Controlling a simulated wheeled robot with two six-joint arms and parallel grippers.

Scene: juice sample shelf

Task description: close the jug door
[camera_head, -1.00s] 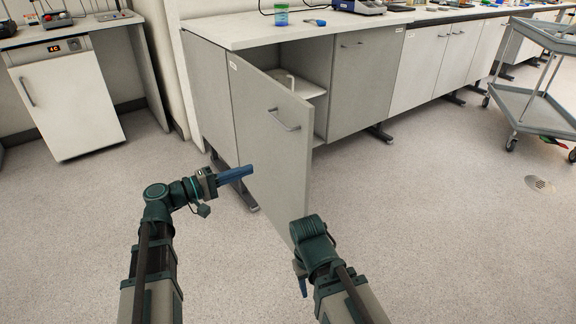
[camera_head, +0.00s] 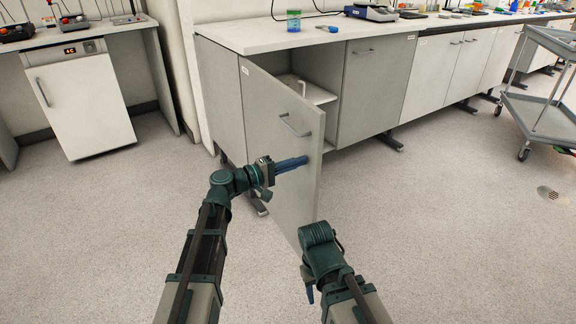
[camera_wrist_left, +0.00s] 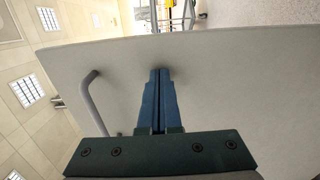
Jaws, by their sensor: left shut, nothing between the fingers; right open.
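The grey cabinet door (camera_head: 270,125) stands ajar, swung out from the left part of the counter cabinet, with a bar handle (camera_head: 295,124) near its upper free edge. A white jug (camera_head: 300,87) shows partly on the shelf behind it; the door hides the rest. My left gripper (camera_head: 304,160) is shut and empty, in front of the door's outer face below the handle. In the left wrist view its blue fingers (camera_wrist_left: 158,75) point at the door panel (camera_wrist_left: 235,80), with the handle (camera_wrist_left: 90,100) to the left. I cannot tell whether they touch it. My right gripper (camera_head: 310,292) is open, low beside the door's bottom.
A green-lidded jar (camera_head: 293,20) and a blue item (camera_head: 329,28) stand on the countertop (camera_head: 260,38). A white appliance (camera_head: 82,105) is at left. A grey cart (camera_head: 535,110) is at right. The floor between is clear.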

